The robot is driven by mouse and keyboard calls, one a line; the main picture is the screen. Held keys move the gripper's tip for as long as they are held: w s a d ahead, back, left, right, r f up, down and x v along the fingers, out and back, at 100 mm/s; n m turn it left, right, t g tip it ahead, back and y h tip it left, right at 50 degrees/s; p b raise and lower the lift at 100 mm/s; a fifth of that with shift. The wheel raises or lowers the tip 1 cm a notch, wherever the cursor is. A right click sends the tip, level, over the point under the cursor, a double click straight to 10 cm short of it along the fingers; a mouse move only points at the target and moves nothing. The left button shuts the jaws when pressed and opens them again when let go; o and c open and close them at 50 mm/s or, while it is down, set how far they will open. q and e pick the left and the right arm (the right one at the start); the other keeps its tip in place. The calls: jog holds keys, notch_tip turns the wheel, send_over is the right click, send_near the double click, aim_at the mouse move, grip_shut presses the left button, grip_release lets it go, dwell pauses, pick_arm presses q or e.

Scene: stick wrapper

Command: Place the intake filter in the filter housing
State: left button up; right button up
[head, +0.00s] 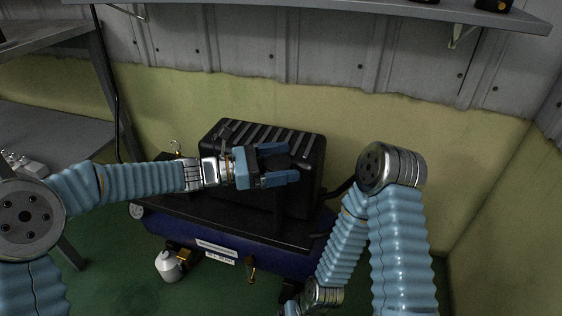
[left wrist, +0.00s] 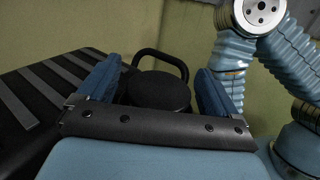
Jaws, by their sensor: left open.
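My left gripper (head: 282,166) is open at the right end of the compressor's black ribbed cover (head: 262,136). A black round part (left wrist: 158,90) lies between its two blue fingers in the left wrist view. I cannot tell whether this is the intake filter, the filter housing, or one seated in the other. In the head view, a dark shape between the fingers is too dim to make out.
The compressor's blue tank (head: 225,252) sits low under the cover. A black curved tube (left wrist: 163,56) rises behind the round part. A grey shelf (head: 400,12) runs along the wall above. Green floor (head: 120,280) is open at lower left.

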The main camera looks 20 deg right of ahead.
pick_arm(q)
jog(key=shift+r+p, duration=0.25)
jog(key=shift+p, duration=0.1)
jog(key=a, duration=1.2)
jog(key=shift+w+b, duration=0.4)
jog(key=shift+b, duration=0.05)
jog(key=shift+f, duration=0.15)
